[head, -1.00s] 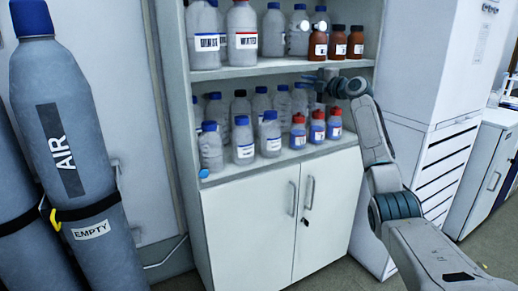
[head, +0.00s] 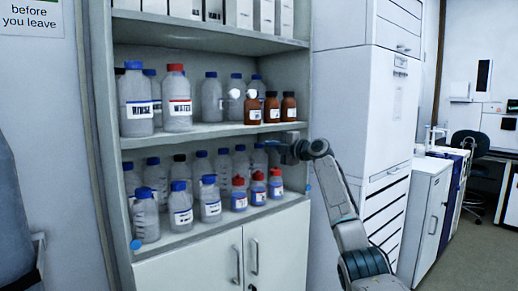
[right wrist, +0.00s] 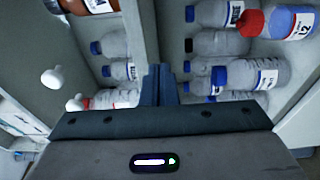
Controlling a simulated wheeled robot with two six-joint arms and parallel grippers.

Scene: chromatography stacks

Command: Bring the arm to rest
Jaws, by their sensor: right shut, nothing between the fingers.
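My right arm comes in from the lower right in the head view. Its gripper (head: 272,146) is at the right end of the shelf unit, between the upper shelf with brown bottles (head: 271,107) and the lower shelf with red-capped bottles (head: 257,187). In the right wrist view the two fingers (right wrist: 159,84) are together with nothing between them. Clear bottles (right wrist: 240,75) lie beyond the fingers in that view. My left gripper is not in view.
The shelf unit (head: 180,32) holds several clear bottles, including a red-capped one (head: 177,98) on the upper shelf. Closed cupboard doors (head: 215,262) are below. A tall white cabinet (head: 368,100) stands to the right, and open floor (head: 470,258) lies farther right.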

